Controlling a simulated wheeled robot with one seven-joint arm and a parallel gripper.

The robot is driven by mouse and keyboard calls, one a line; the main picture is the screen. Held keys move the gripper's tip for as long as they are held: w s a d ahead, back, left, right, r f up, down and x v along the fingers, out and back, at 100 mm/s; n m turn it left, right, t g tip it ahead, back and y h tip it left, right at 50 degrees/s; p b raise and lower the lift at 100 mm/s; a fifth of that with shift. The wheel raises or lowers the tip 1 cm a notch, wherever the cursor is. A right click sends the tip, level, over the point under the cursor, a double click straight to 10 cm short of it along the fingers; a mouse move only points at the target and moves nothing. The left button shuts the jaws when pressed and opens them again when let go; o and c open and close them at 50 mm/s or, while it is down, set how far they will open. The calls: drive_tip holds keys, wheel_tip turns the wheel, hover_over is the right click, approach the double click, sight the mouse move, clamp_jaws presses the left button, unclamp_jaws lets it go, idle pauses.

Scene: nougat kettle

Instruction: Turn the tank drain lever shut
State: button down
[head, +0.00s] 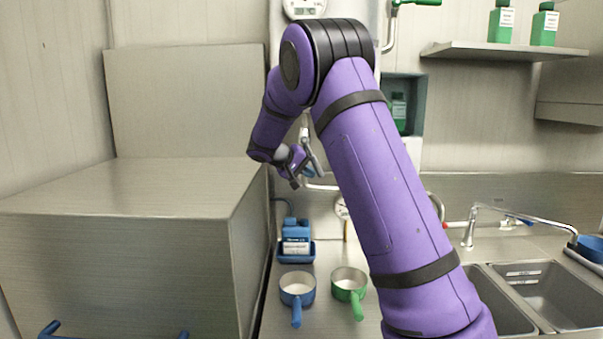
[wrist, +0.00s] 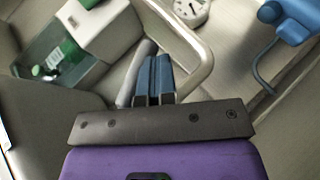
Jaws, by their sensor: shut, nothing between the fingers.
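My gripper (head: 308,173) is at the end of my purple arm, near the back wall above the counter. In the wrist view its two blue fingers (wrist: 157,72) are together with nothing between them. A grey rod-like handle (wrist: 137,72), possibly the drain lever, lies just left of the fingers; I cannot tell whether they touch. A similar grey bar (head: 314,157) shows beside my gripper in the head view. A bent metal pipe (wrist: 207,62) curves around the right side of the fingers. My arm hides much of the tank area, and the lever's pivot is hidden.
A round gauge (head: 341,208) is below right of my gripper. A blue pot (head: 297,289), a green pot (head: 349,284) and a blue container (head: 296,238) stand on the counter. A large metal box (head: 120,270) fills the left. Sinks (head: 545,290) are at right.

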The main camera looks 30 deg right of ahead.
drive_tip(key=s+d+r+n+g+h, duration=0.1)
drive_tip(key=s+d+r+n+h, duration=0.3)
drive_tip(key=h, duration=0.6)
drive_tip(key=shift+d+r+n+g, duration=0.3)
drive_tip(key=shift+d+r+n, duration=0.2)
drive_tip(key=shift+d+r, duration=0.6)
drive_tip(key=shift+s+r, duration=0.1)
drive_tip(key=s+a+r, duration=0.2)
drive_tip(key=s+a, duration=0.1)
drive_tip(key=s, duration=0.4)
drive_tip(key=s+a+r, duration=0.3)
drive_tip(key=s, duration=0.4)
drive_tip(key=shift+s+a, duration=0.2)
drive_tip(key=shift+s, duration=0.15)
